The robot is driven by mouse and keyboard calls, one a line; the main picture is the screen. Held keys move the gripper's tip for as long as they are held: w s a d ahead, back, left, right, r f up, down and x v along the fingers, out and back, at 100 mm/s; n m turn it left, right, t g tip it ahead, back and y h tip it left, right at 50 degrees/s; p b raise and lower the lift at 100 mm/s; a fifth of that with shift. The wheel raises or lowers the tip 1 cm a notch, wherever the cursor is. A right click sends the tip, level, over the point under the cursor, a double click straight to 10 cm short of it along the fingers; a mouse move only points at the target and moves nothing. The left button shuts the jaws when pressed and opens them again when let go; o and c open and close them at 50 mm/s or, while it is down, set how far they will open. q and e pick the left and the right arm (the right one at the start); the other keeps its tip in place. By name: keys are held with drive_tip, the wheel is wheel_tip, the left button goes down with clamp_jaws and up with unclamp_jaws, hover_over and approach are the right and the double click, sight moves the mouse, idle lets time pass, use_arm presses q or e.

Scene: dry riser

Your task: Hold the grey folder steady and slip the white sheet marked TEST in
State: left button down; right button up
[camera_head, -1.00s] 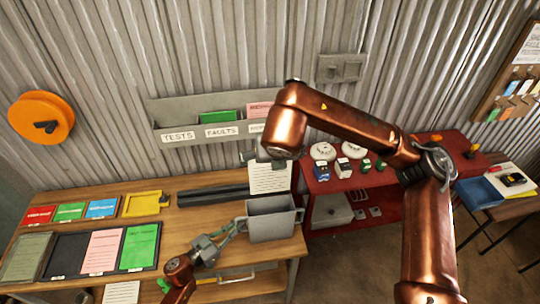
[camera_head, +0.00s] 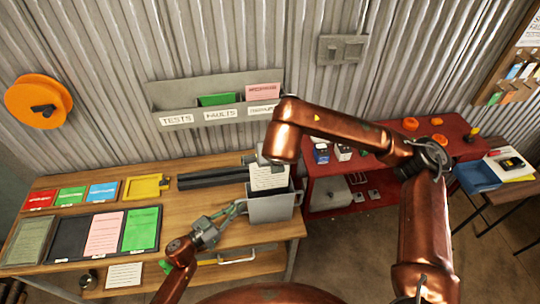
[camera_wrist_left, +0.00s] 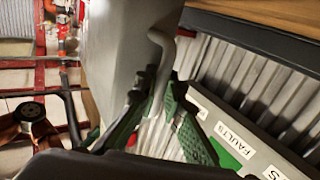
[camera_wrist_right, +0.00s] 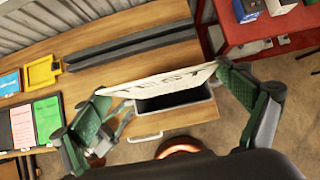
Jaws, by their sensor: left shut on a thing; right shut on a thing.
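The grey folder (camera_head: 271,209), an open-topped holder with side handles, stands at the right end of the wooden table. My left gripper (camera_head: 238,209) is shut on its left handle; in the left wrist view the handle (camera_wrist_left: 161,55) runs between the fingers. My right gripper (camera_head: 264,157) is shut on the white sheet (camera_head: 268,178) and holds it upright over the folder. The sheet's lower edge is at the folder's mouth; I cannot tell how far inside it is. In the right wrist view the sheet (camera_wrist_right: 165,70), seen edge-on with its lettering, spans between the fingers beside the dark opening.
A grey wall rack (camera_head: 215,105) with labelled slots hangs behind the table. Dark bars (camera_head: 212,177) lie behind the folder. Coloured cards and a yellow tray (camera_head: 142,187) lie to the left. A red bench (camera_head: 375,175) stands to the right.

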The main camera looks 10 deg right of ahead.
sight(270, 177)
drive_tip(key=shift+f, duration=4.55)
drive_tip(key=o, duration=0.6)
drive_tip(key=shift+o, duration=0.2)
drive_tip(key=v, duration=1.2)
use_arm(q)
drive_tip(key=c, duration=2)
unclamp_jaws()
drive_tip(key=shift+o, duration=0.2)
